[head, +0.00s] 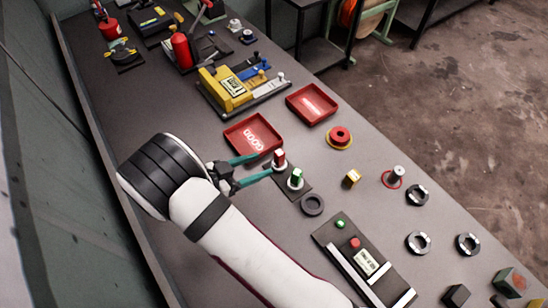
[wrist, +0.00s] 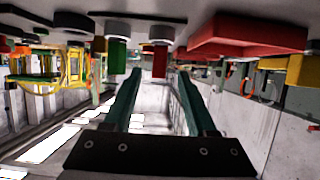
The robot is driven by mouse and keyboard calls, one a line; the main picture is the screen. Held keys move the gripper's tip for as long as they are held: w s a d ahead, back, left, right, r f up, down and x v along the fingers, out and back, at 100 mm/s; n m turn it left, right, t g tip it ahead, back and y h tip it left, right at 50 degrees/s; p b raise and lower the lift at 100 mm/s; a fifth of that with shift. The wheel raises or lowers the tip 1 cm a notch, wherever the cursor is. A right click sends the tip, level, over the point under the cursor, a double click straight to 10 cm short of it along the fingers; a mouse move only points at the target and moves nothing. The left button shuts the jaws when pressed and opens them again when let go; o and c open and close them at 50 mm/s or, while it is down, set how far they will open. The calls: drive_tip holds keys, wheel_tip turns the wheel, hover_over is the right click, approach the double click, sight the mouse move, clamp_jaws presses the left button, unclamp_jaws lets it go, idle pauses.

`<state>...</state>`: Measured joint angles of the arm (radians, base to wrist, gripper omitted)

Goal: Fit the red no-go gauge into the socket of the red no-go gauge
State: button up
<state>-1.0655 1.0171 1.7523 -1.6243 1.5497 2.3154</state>
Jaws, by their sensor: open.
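The red no-go gauge (head: 279,155) stands upright, red end up and pale metal collar below, at the far end of a small dark holder plate (head: 305,190). The green gauge (head: 297,174) stands beside it on the same plate. My gripper (head: 266,164) is open, its two teal fingers pointing at the red gauge. In the wrist view, which is upside down, the red gauge (wrist: 160,60) shows between the fingertips with a gap on both sides. The green gauge (wrist: 117,55) is just outside the left finger. The socket under the red gauge is hidden, so its seating cannot be told.
Two red trays (head: 229,137) (head: 290,105) lie behind the gauges. A dark ring (head: 312,204) lies close to the holder plate. A metal post with a red ring (head: 396,175), a brass block (head: 351,178) and several dark rings stand right. A yellow fixture (head: 228,88) is farther back.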

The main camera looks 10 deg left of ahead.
drive_tip(key=shift+s+a+r, duration=0.2)
drive_tip(key=shift+s+a, duration=0.15)
drive_tip(key=s+d+r+g, duration=0.3)
drive_tip(key=d+r+g, duration=0.15)
drive_tip(key=d, duration=0.35)
drive_tip(key=s+d+r+g, duration=0.2)
drive_tip(key=d+r+g, duration=0.2)
drive_tip(key=d+r, duration=0.3)
drive_tip(key=s+d+r+n+y, duration=0.1)
drive_tip(key=s+r+y, duration=0.1)
drive_tip(key=s+y, duration=0.3)
drive_tip(key=s+d+r+n+g+y, duration=0.1)
drive_tip(key=s+r+n+y, duration=0.1)
drive_tip(key=s+y, duration=0.4)
drive_tip(key=s, duration=0.4)
drive_tip(key=shift+s+d+r, duration=0.15)
drive_tip(key=shift+s+d, duration=0.15)
